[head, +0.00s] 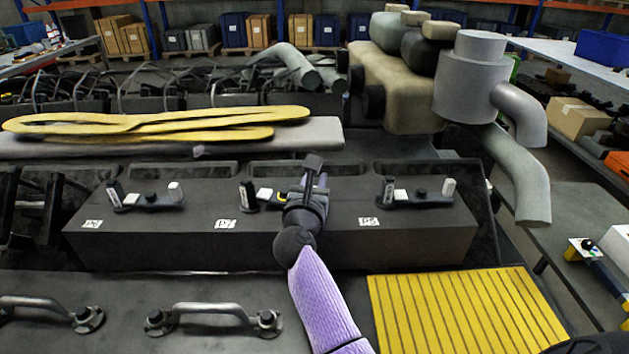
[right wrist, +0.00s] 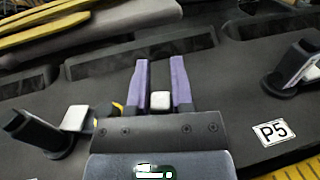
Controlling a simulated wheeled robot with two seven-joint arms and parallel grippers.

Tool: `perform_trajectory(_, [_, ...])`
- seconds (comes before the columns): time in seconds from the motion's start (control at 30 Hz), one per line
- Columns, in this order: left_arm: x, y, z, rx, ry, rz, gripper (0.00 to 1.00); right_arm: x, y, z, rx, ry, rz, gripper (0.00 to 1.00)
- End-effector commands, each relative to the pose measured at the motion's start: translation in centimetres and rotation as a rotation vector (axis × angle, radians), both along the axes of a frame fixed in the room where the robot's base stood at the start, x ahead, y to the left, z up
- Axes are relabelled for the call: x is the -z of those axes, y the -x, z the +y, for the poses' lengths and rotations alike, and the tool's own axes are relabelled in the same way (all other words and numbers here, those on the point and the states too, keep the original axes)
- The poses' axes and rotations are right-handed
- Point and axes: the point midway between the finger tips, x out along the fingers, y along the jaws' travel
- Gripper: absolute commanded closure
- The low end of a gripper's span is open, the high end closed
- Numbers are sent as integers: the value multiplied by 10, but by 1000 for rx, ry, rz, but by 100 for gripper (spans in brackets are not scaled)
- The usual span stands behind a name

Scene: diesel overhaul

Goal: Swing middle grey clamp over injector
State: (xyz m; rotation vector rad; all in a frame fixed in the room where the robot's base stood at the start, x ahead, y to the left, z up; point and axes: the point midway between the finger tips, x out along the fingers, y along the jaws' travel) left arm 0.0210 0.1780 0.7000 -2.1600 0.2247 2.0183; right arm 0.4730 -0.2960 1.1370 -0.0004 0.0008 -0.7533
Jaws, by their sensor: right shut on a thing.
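The middle station on the long black block shows a black upright post (head: 247,196) and a small white block with a yellow part (head: 265,194). My right gripper (head: 310,190) covers its right end. In the right wrist view, my purple fingers (right wrist: 160,75) stand either side of a light grey, white-topped piece (right wrist: 160,100), which I take to be the grey clamp's upright end, and are shut on it. The middle post (right wrist: 38,130), white block (right wrist: 75,118) and yellow part (right wrist: 116,106) lie left of the fingers. The injector's seat is hidden. My left gripper is out of view.
Similar stations stand left (head: 150,200) and right (head: 420,195) on the block. The right station's post (right wrist: 292,68) and P5 label (right wrist: 273,132) are right of my fingers. Yellow slings (head: 150,120) lie behind; a yellow ribbed mat (head: 460,310) and metal handles (head: 212,310) are in front.

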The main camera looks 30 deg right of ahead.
Motion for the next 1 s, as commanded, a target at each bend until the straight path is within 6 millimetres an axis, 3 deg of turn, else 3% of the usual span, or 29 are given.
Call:
perform_trajectory(0.43, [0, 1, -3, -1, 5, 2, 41, -3, -1, -1, 0, 5, -6, 100])
perform_trajectory(0.63, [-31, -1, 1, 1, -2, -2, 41, -9, -9, -5, -168, 6, -2, 100])
perform_trajectory(1.0, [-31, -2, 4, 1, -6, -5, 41, -2, -12, -4, -221, 3, -5, 100])
